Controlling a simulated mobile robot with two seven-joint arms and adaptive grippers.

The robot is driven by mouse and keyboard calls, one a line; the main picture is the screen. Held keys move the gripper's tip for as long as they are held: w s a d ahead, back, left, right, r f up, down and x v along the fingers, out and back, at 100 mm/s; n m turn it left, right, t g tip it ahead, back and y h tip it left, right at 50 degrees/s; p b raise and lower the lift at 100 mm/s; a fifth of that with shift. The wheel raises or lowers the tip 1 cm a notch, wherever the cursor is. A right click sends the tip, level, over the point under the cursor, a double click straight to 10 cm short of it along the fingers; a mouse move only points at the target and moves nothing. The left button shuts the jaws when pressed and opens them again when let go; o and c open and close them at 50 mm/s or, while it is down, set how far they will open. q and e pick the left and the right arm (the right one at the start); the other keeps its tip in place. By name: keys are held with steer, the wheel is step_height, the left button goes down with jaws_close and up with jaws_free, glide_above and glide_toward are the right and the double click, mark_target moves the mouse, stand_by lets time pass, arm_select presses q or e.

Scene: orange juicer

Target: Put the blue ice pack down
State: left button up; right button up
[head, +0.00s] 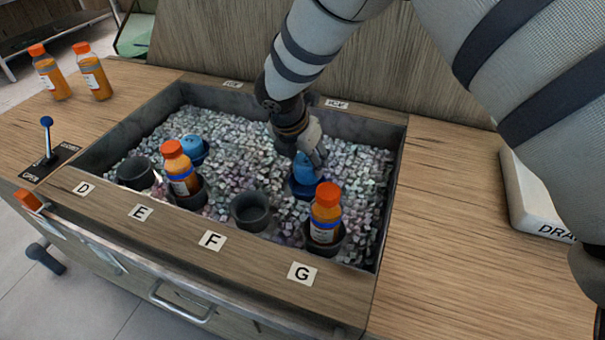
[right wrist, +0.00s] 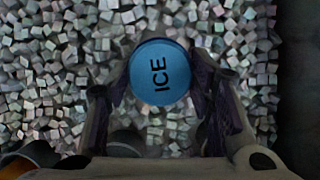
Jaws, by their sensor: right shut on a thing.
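The blue ice pack (head: 306,167) is at the right part of the ice-filled bin, behind the bottle at G. My right gripper (head: 310,158) comes down from above and is shut on it. In the right wrist view the ice pack's round top (right wrist: 160,72), marked ICE, sits between the two fingers (right wrist: 162,85). A wider dark blue base (head: 303,189) shows under it at the level of the ice cubes; I cannot tell whether the pack rests on it. Another blue ice pack (head: 193,147) stands in the ice at the left. My left gripper is not in view.
Orange bottles stand in cups near E (head: 180,172) and G (head: 325,215). Empty dark cups sit near D (head: 136,172) and F (head: 251,210). The bin wall (head: 392,190) bounds the ice at the right. Two more bottles (head: 93,72) stand at the far left. A white DRAIN-like block (head: 528,200) lies right.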

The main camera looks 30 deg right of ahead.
mark_target(306, 172)
steer(key=shift+f, duration=2.1)
steer(key=o, duration=1.3)
steer(key=shift+c, duration=0.2)
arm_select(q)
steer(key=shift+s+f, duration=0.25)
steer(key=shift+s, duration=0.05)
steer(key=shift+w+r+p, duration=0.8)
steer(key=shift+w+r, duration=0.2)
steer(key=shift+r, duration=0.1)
arm_select(e)
steer(key=v, duration=1.2)
steer(key=shift+r, duration=0.35)
steer(key=shift+s, duration=0.15)
